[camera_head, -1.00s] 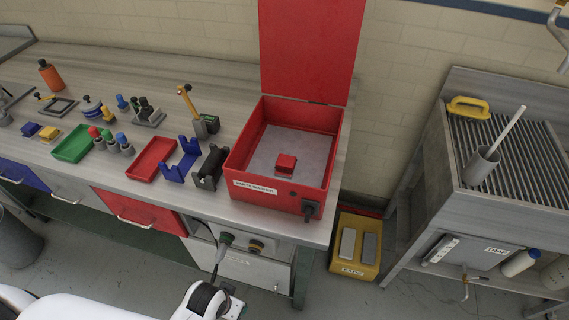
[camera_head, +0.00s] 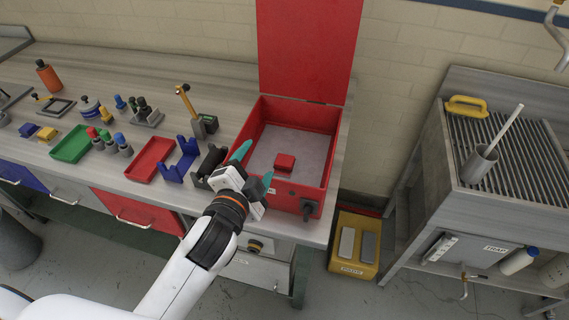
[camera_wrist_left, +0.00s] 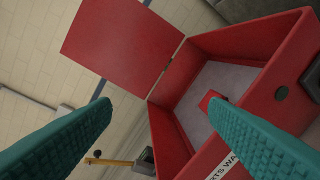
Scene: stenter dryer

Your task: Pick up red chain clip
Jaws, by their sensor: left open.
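The red chain clip (camera_head: 284,163) is a small red block lying on the grey floor inside the open red parts washer box (camera_head: 328,150). In the left wrist view the clip (camera_wrist_left: 210,101) shows only in part, behind one finger. My left gripper (camera_head: 253,167) is open and empty, with teal fingers, at the near left wall of the box. It is apart from the clip, which lies to its right. In the left wrist view the open fingers (camera_wrist_left: 160,135) spread wide in front of the box (camera_wrist_left: 180,72). My right gripper is not in view.
The box's red lid (camera_head: 308,45) stands upright at the back. A black cradle (camera_head: 208,165), a blue cradle (camera_head: 180,160) and a red tray (camera_head: 151,160) stand left of the box. A yellow-handled tool (camera_head: 187,100) stands behind them. A yellow bin (camera_head: 353,268) is on the floor to the right.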

